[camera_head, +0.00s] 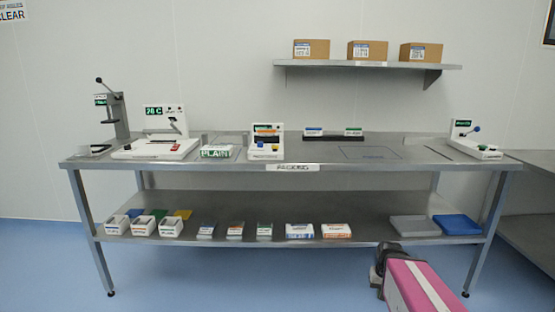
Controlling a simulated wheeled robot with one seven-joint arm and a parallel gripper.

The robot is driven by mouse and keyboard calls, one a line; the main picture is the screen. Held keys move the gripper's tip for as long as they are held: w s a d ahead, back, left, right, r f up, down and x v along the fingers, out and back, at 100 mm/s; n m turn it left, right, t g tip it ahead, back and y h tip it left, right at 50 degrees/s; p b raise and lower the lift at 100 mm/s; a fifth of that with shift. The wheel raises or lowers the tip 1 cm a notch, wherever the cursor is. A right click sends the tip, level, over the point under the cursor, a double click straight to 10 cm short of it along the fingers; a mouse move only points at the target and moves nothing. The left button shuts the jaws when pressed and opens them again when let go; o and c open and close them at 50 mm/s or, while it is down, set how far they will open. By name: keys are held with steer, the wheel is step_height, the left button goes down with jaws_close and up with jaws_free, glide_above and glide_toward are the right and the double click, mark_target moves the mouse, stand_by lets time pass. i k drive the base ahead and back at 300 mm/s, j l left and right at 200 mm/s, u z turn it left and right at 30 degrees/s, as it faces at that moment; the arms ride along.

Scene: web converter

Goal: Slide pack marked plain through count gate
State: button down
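The pack marked PLAIN (216,151) is a small white pack with a green label. It lies flat on the steel table, left of a white upright unit (266,153) that appears to be the count gate. That unit has a green label on top, an orange band and a blue knob; its small lettering is too small to read. A narrow gap of table separates pack and unit. A pink arm link (415,285) of mine, with a dark joint, shows at the bottom right, in front of the table. No gripper fingers are visible.
A white machine marked 28 C (160,133) stands left of the pack. A lever press (113,110) is at the far left, a lever unit (475,140) at the far right. The table (415,152) is mostly clear right of centre. The lower shelf (375,228) holds bins and packs.

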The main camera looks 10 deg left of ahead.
mark_target(207, 150)
steer(key=u, duration=1.4)
steer(key=i+l, duration=0.2)
steer(key=i+l+u, duration=0.15)
steer(key=l, duration=0.3)
steer(key=i+l, duration=0.25)
steer(key=i+l+u, duration=0.15)
steer(key=l, duration=0.25)
steer(key=i+l, duration=0.2)
steer(key=l, duration=0.15)
steer(key=u, duration=0.05)
